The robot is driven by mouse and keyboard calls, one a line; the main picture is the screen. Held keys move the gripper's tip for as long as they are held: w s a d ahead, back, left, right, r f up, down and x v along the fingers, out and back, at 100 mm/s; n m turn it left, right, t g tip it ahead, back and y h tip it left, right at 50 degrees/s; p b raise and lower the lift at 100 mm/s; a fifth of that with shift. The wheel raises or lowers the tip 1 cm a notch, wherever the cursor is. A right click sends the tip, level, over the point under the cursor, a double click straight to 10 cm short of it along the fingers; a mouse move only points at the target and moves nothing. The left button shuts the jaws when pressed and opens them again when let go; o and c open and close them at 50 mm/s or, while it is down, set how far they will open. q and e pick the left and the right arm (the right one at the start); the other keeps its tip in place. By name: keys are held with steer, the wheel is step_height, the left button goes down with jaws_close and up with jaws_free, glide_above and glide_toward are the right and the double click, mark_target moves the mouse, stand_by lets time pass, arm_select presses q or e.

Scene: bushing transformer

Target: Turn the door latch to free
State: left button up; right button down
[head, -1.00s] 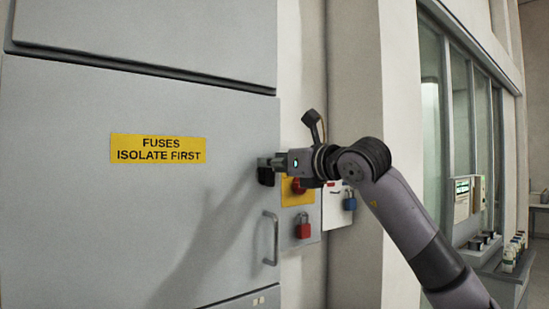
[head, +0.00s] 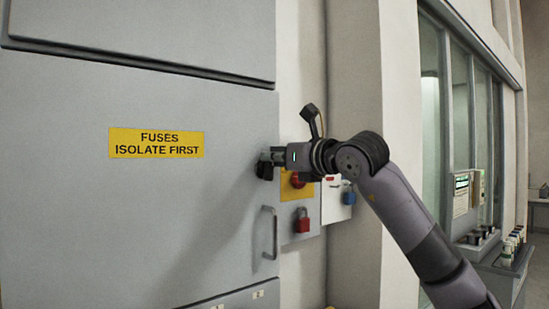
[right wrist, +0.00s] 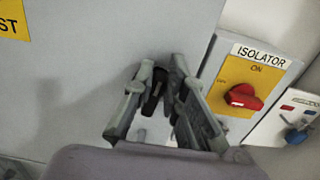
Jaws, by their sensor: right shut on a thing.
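The black door latch (head: 264,171) sits near the right edge of the grey cabinet door (head: 120,220), which looks closed. It shows in the right wrist view as a dark handle (right wrist: 153,92) between the fingers. My right gripper (head: 272,157) reaches in from the right and is shut on the latch; its fingers (right wrist: 160,80) stand on either side of it. The fingers partly hide the latch, so its exact angle is hard to tell. My left gripper is not in view.
A D-shaped door handle (head: 269,232) is below the latch. To the right are a yellow isolator panel with a red knob (right wrist: 243,96) reading ON, a red padlock (head: 302,221) and a blue padlock (head: 348,195). A wall pillar (head: 352,90) stands further right.

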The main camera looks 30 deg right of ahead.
steer(key=shift+f, duration=0.1)
stand_by(0.3)
steer(key=shift+w+d+f+m+b, duration=0.1)
steer(key=shift+d+f+m+b, duration=0.65)
steer(key=shift+m, duration=2.2)
steer(key=shift+d+f+m+b, duration=0.1)
steer(key=shift+m+b, duration=1.3)
steer(key=shift+m, duration=1.6)
steer(key=shift+w+d+f+m+b, duration=0.1)
steer(key=shift+d+f+m+b, duration=0.65)
steer(key=shift+m, duration=2.2)
steer(key=shift+s+a+r+b, duration=0.1)
steer(key=shift+a+r+b, duration=0.25)
steer(key=c, duration=1.6)
jaws_free()
steer(key=s, duration=1.1)
steer(key=shift+s+d, duration=0.4)
steer(key=shift+d, duration=0.05)
